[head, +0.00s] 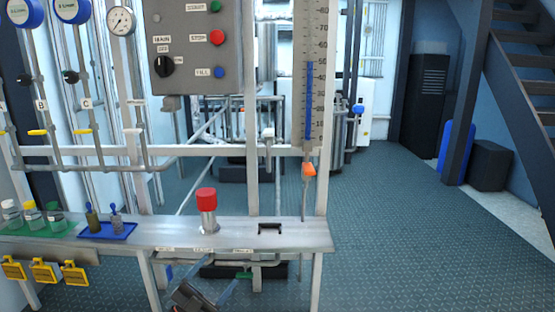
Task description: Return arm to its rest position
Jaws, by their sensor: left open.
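My left gripper (190,297) shows at the bottom edge of the head view, left of centre. It is a dark shape below the front edge of the metal shelf (360,238), apart from the things standing on top. It is open and I see nothing held in it. Most of my left arm is out of the picture. My right gripper is not in view.
A red-capped cylinder (207,210) stands on the shelf. Small jars (33,216) and a blue tray (106,231) are at the left. Yellow tags (44,271) hang below. A control box (197,50) and a level gauge (309,85) rise above. Floor at right is clear.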

